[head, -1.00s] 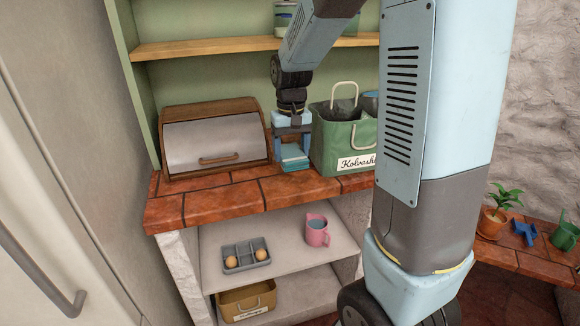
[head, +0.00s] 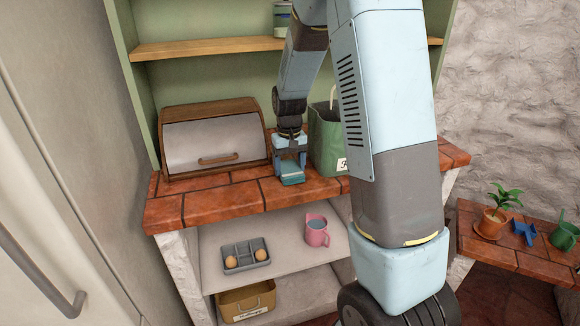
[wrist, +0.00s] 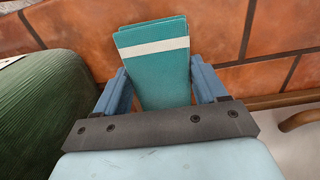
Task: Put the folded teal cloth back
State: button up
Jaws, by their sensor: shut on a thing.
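The folded teal cloth (head: 291,181) is at the tiled counter, between the bread box and the green bag. My gripper (head: 289,165) is above it, pointing down, with its fingers on the cloth's sides. In the wrist view the cloth (wrist: 155,62), with a white stripe across it, stands out between the two blue fingers of my gripper (wrist: 160,88). My gripper is shut on it. Whether the cloth touches the tiles is hard to tell.
The wooden bread box (head: 215,140) stands close on the left. The green bag (head: 326,143) stands close on the right, partly hidden by my arm. Below, a shelf holds a grey egg tray (head: 246,266) and a pink mug (head: 317,230). Free tiles (head: 230,196) lie in front.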

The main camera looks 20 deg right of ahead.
aim_at(290, 168)
jog(key=shift+f, duration=0.2)
jog(key=o, duration=0.9)
jog(key=shift+o, duration=0.2)
notch_tip(290, 168, up, 12)
jog(key=s+r+t, duration=0.3)
jog(key=s+r, duration=0.7)
jog(key=s, duration=0.4)
jog(key=s+r+t, duration=0.1)
jog(key=s+t, duration=0.1)
jog(key=s, duration=1.2)
jog(key=shift+s+r+t, duration=0.15)
jog(key=shift+r+t, duration=0.25)
